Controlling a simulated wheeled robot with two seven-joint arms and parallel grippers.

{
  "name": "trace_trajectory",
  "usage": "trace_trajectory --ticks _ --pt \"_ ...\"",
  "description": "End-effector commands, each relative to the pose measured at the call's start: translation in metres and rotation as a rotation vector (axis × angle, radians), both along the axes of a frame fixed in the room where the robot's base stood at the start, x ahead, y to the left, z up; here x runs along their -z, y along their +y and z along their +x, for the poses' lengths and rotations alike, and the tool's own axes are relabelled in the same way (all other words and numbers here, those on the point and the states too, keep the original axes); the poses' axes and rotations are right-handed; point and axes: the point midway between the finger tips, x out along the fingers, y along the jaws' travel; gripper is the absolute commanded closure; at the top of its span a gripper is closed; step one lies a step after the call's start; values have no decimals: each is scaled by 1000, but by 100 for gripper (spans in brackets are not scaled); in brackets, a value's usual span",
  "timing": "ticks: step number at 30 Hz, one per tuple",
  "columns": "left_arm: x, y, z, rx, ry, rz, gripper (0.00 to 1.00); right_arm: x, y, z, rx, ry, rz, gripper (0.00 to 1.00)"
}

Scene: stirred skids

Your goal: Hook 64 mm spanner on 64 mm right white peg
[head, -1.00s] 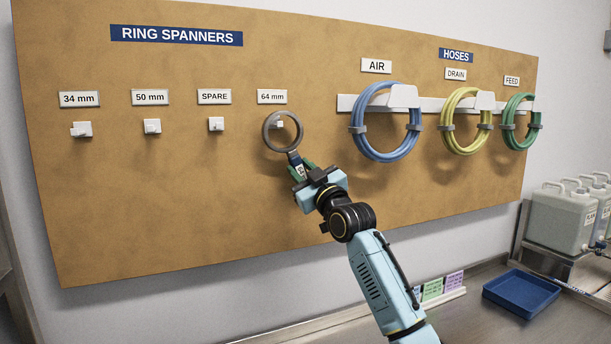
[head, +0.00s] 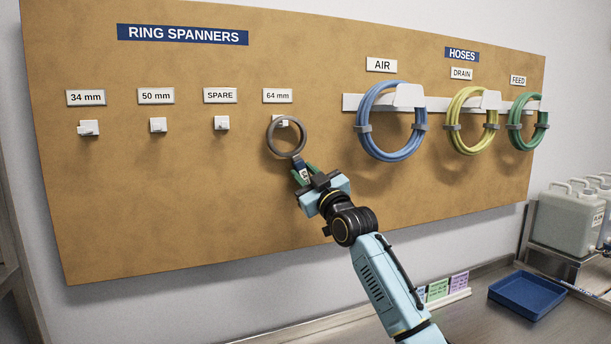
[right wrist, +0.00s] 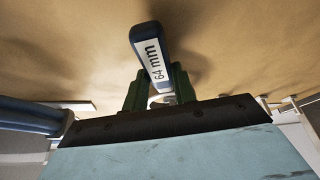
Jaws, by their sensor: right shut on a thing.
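The 64 mm spanner has a grey ring (head: 270,143) and a dark blue handle with a white 64 mm label; the handle (right wrist: 148,38) shows in the right wrist view. My right gripper (head: 303,175) is shut on the handle, below the ring, its green fingers on either side. The white peg under the 64 mm label (head: 281,121) shows at the upper inside of the ring, with the ring's top arc at the peg. I cannot tell whether the ring rests on it. My left gripper is not in view.
Bare pegs stand to the left under SPARE (head: 221,123), 50 mm (head: 158,125) and 34 mm (head: 88,128). A blue AIR hose (head: 365,138) hangs close on the right, with yellow and green hoses beyond. A blue tray (head: 527,296) lies on the counter.

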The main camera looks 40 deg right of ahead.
Motion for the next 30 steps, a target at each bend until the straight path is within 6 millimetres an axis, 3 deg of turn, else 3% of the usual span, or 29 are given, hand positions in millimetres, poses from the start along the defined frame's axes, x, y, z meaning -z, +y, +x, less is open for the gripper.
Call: trace_trajectory --ticks 1,6,17,23,30 --pt "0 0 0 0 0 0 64 -1 0 0 0 -2 0 69" --pt "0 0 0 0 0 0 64 -1 0 0 0 -1 0 48" --pt "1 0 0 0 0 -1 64 2 0 -3 0 1 0 48" --pt "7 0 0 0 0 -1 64 12 2 -25 0 1 -1 48" --pt "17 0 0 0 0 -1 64 30 6 -71 0 1 -2 48"
